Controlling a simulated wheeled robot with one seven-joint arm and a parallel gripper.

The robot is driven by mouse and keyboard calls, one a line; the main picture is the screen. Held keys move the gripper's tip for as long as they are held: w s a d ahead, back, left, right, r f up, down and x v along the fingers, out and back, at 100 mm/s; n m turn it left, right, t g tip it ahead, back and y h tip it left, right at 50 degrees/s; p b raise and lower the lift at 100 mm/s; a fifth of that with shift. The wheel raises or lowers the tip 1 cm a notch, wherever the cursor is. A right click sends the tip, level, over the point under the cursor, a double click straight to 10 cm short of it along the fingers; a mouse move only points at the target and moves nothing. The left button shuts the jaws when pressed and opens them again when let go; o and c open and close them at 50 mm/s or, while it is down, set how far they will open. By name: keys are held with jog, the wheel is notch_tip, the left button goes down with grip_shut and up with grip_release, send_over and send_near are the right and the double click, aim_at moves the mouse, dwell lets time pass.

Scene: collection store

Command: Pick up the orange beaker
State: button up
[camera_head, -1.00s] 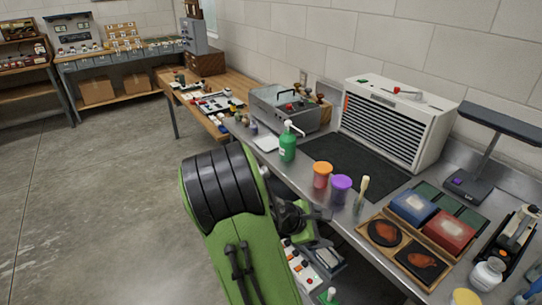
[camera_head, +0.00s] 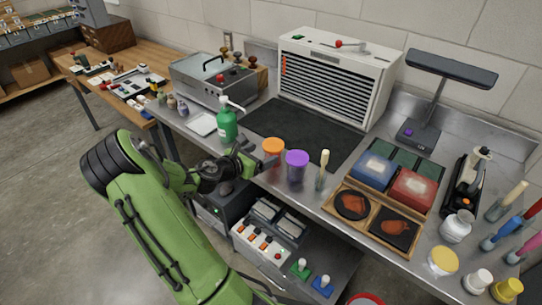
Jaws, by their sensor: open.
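The orange beaker (camera_head: 273,151) stands upright near the front edge of the metal bench, just left of a purple beaker (camera_head: 296,166). My gripper (camera_head: 262,163) is at the end of my green arm, at the bench's front edge close to the lower left of the orange beaker. The gripper is open. The picture is too small to tell whether a finger touches the beaker, and part of its lower side is hidden by the gripper.
A green pump bottle (camera_head: 227,124) stands to the left. A brush-like tool (camera_head: 322,170) stands right of the purple beaker. A dark mat (camera_head: 300,130) lies behind, before a white louvred unit (camera_head: 335,84). A wooden tray (camera_head: 376,214) lies to the right.

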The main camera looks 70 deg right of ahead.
aim_at(278, 147)
jog(key=b+x, duration=0.1)
jog(key=x, duration=0.6)
jog(key=shift+d, duration=0.1)
jog(key=shift+r, duration=0.1)
jog(key=c, duration=0.8)
jog(key=shift+o, duration=0.2)
jog(key=shift+r, duration=0.1)
jog(key=shift+r+p, duration=0.7)
jog(key=shift+r, duration=0.9)
jog(key=shift+w+a+r, duration=0.1)
jog(key=shift+a, duration=0.2)
jog(key=w+a, duration=0.3)
jog(key=a, duration=0.5)
jog(key=w+a, duration=0.3)
jog(key=a, duration=0.5)
jog(key=shift+w+p, duration=0.4)
jog(key=shift+p, duration=0.05)
